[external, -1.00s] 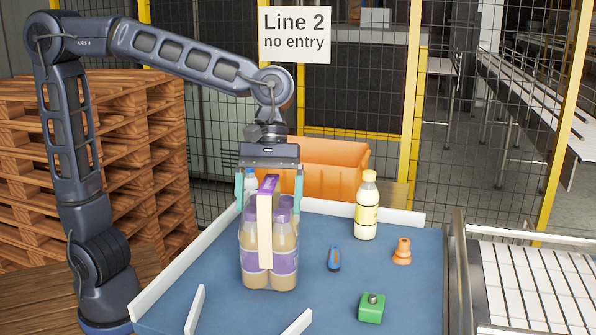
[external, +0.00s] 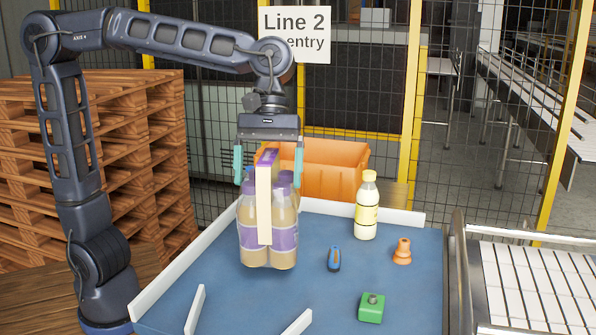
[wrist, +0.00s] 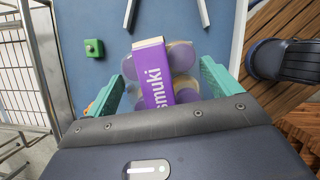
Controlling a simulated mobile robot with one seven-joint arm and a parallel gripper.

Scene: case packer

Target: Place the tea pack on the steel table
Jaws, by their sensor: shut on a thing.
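The tea pack (external: 268,236) is a bundle of brown bottles with purple labels and a cream-and-purple carrier strip. It hangs upright, a little above the blue worktop. My gripper (external: 268,172) is shut on it, with one teal finger on each side. I cannot tell for sure which surface is the steel table; the pack is over the blue worktop (external: 330,300).
A yellow bottle (external: 366,207), an orange cone-like part (external: 402,251), a blue tool (external: 334,259) and a green block (external: 371,308) stand or lie right of the pack. White rails (external: 195,309) edge the worktop. An orange crate (external: 335,158) is behind; a slatted conveyor (external: 540,290) is right.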

